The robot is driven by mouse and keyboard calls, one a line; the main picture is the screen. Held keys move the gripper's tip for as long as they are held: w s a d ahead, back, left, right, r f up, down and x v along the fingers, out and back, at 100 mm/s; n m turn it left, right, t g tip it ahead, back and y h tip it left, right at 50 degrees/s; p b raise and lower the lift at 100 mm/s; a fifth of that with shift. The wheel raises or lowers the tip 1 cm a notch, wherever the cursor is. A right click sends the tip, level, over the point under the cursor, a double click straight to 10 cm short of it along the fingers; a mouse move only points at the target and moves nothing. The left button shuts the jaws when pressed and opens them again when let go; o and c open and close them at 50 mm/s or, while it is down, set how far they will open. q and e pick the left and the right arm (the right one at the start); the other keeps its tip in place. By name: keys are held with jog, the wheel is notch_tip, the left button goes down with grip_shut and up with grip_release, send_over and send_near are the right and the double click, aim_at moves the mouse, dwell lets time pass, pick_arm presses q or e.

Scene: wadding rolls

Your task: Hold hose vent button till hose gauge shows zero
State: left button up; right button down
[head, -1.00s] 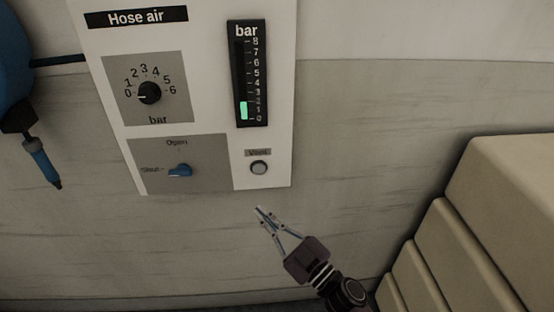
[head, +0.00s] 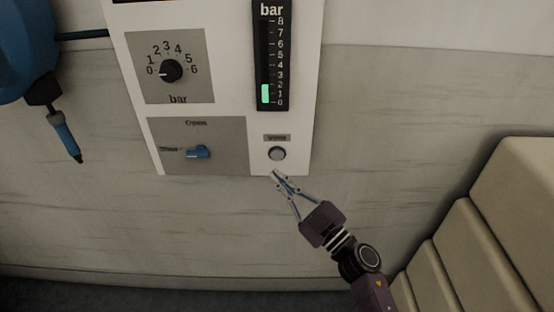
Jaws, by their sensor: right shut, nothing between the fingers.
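The vent button (head: 277,154) is a round grey button at the lower right of the white hose air panel (head: 235,60), under a small label. The hose gauge (head: 272,55) is a black vertical bar scale marked 0 to 8. Its green bar reaches about 2. My right gripper (head: 277,175) is shut and empty. Its tips appear just below the button in the picture, at the panel's bottom edge, and do not cover the button. I cannot tell how far they are from the panel. My left gripper is not in view.
A pressure dial (head: 171,71) points near 0. A blue valve lever (head: 198,152) points left, towards the shut label. A blue hose reel (head: 28,50) with a hanging nozzle (head: 66,138) is at the left. Beige stacked blocks (head: 480,235) stand at the right.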

aim_at(272, 153)
jog(key=w+b, duration=0.1)
jog(key=w, duration=0.3)
jog(key=shift+w, duration=0.35)
dwell(1.2)
jog(key=shift+w, duration=0.45)
jog(key=shift+w, duration=0.4)
dwell(2.0)
jog(key=shift+s, duration=0.1)
jog(key=shift+s+p, duration=0.45)
jog(key=shift+s, duration=0.3)
